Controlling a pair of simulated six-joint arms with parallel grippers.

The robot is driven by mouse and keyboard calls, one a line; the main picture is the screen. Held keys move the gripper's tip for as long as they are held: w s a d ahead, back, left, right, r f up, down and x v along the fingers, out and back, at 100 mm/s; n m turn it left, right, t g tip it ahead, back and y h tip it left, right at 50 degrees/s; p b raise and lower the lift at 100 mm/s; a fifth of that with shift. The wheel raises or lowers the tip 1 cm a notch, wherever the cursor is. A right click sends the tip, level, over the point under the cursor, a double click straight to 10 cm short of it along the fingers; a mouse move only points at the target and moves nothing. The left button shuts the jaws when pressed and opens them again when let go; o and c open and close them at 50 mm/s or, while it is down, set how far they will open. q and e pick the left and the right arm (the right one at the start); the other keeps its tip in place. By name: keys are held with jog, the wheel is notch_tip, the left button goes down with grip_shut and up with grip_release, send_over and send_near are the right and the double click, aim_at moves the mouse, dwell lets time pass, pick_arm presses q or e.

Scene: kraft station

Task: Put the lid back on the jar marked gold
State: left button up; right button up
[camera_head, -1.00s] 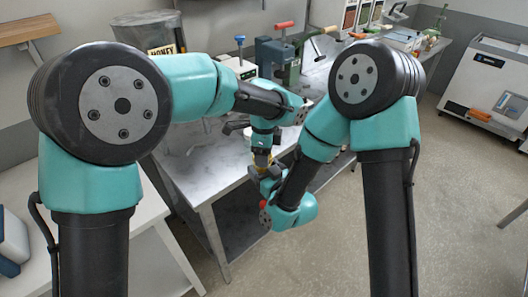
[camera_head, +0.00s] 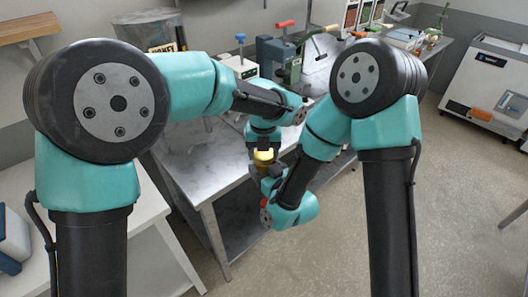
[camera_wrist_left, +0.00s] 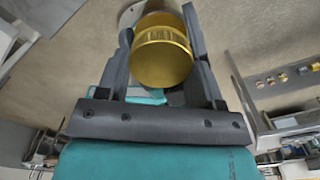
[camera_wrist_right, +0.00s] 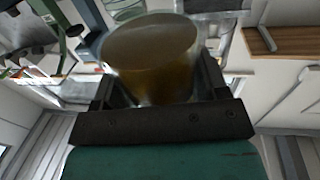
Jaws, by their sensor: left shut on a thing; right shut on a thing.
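My left gripper (camera_wrist_left: 160,55) is shut on a gold lid (camera_wrist_left: 160,58), a short round piece with a ribbed band. The lid shows in the head view (camera_head: 263,156) below the left wrist. My right gripper (camera_wrist_right: 158,80) is shut on a jar (camera_wrist_right: 150,70) with clear walls and brown contents. In the head view the jar (camera_head: 262,170) is small and dark, directly under the lid, partly hidden by my right arm. I cannot tell whether lid and jar touch. No marking on the jar is readable.
The marble-topped table (camera_head: 195,170) has bare room at its front left. A container labelled HONEY (camera_head: 163,50) stands behind. A blue-handled device (camera_head: 240,62) and a dark press (camera_head: 280,55) stand at the back of the table.

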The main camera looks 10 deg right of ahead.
pick_arm(q)
jog(key=m, duration=0.2)
jog(key=shift+m, duration=0.3)
jog(key=o, duration=0.9)
jog(key=shift+r, duration=2.3)
jog(key=shift+c, duration=0.5)
